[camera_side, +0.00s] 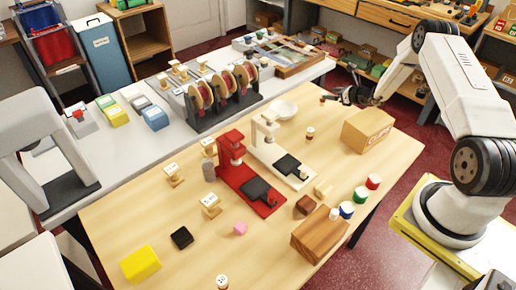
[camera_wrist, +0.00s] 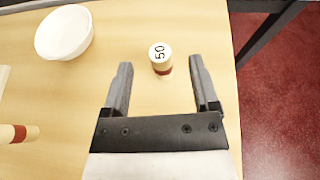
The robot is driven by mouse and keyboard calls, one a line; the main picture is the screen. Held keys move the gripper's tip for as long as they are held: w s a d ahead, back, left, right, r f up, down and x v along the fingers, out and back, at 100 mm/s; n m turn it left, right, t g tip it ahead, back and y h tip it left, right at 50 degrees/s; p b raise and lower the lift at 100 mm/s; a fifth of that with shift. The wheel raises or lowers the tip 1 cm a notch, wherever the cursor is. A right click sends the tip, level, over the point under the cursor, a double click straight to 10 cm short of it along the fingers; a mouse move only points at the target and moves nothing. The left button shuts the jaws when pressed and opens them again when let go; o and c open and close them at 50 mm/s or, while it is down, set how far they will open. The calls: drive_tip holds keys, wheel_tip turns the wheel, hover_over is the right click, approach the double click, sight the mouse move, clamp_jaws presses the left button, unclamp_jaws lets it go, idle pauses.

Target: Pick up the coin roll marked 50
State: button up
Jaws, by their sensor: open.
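The coin roll marked 50 (camera_wrist: 160,57) stands upright, cream with a red band low on its side. In the wrist view it shows between the tips of my open gripper (camera_wrist: 160,64), apart from both fingers. In the side view a small roll (camera_side: 323,99) that looks like the same one is near the table's far edge. My gripper (camera_side: 341,94) is just right of it there, open and empty. How far the fingers are above the table is hard to tell.
A white bowl (camera_wrist: 64,34) is to the left of the roll. Another red-banded roll (camera_wrist: 18,133) is at the lower left of the wrist view. A cardboard box (camera_side: 367,130) stands in front of my gripper in the side view. The table edge is close on the right.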

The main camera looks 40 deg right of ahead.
sight(324, 93)
drive_tip(key=shift+w+f, duration=0.15)
drive_tip(key=shift+w, duration=0.15)
drive_tip(key=shift+x, duration=2.6)
clamp_jaws()
